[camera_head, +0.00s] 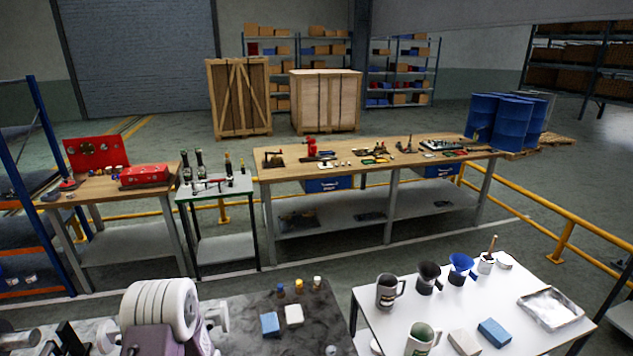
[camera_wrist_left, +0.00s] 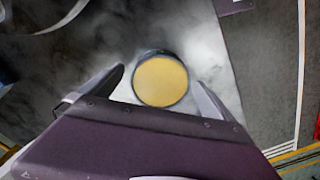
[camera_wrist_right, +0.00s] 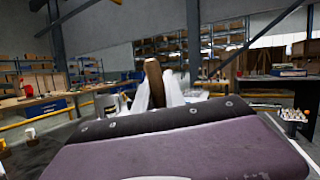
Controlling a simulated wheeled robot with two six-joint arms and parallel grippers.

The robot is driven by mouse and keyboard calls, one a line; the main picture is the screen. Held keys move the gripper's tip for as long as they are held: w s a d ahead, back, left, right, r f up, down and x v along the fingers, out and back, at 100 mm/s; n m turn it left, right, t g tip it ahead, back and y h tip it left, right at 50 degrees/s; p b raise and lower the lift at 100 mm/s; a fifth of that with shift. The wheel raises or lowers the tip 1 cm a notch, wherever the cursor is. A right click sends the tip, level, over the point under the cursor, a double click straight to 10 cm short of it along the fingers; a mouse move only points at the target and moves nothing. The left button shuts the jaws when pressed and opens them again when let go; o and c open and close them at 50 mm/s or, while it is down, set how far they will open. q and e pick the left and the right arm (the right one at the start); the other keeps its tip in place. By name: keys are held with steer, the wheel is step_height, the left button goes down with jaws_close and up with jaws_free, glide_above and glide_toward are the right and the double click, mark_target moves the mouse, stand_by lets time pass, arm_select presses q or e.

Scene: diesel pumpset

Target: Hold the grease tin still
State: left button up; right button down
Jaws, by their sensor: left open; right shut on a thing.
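The grease tin (camera_wrist_left: 160,80) is round, with a yellow top surface and a dark rim, and stands on a grey, mottled surface in the left wrist view. My left gripper (camera_wrist_left: 160,84) is open, with one finger on each side of the tin. Gaps show between the fingers and the tin. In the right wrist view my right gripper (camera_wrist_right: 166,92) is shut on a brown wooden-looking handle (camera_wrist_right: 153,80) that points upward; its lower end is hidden. In the head view I cannot make out the tin; my own arm parts cover the lower left.
A white table (camera_head: 455,297) at the right holds jugs, funnels (camera_head: 461,268), a blue block (camera_head: 494,332) and a tray (camera_head: 550,308). The dark bench top (camera_head: 255,325) bears small bottles, a blue block (camera_head: 269,323) and a white block (camera_head: 294,314). A long workbench (camera_head: 375,158) stands beyond.

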arm_select(q)
step_height(320, 180, up, 14)
steer(key=w+d+r+m+t+b, duration=0.1)
steer(key=d+t+b, duration=0.1)
steer(key=d+b, duration=0.1)
arm_select(e)
steer(key=f, duration=0.2)
steer(key=f+b, duration=0.1)
steer(key=f, duration=0.1)
steer(key=shift+s, duration=0.25)
steer(key=shift+w, duration=0.1)
arm_select(q)
steer(key=s+d+m, duration=0.1)
steer(key=s+m, duration=0.8)
steer(key=m, duration=0.2)
steer(key=shift+d+r+g, duration=0.3)
steer(key=shift+r+g, duration=0.1)
steer(key=shift+r, duration=0.05)
arm_select(e)
steer(key=shift+w+f, duration=0.15)
steer(key=shift+w, duration=0.05)
arm_select(q)
steer(key=shift+s, duration=0.2)
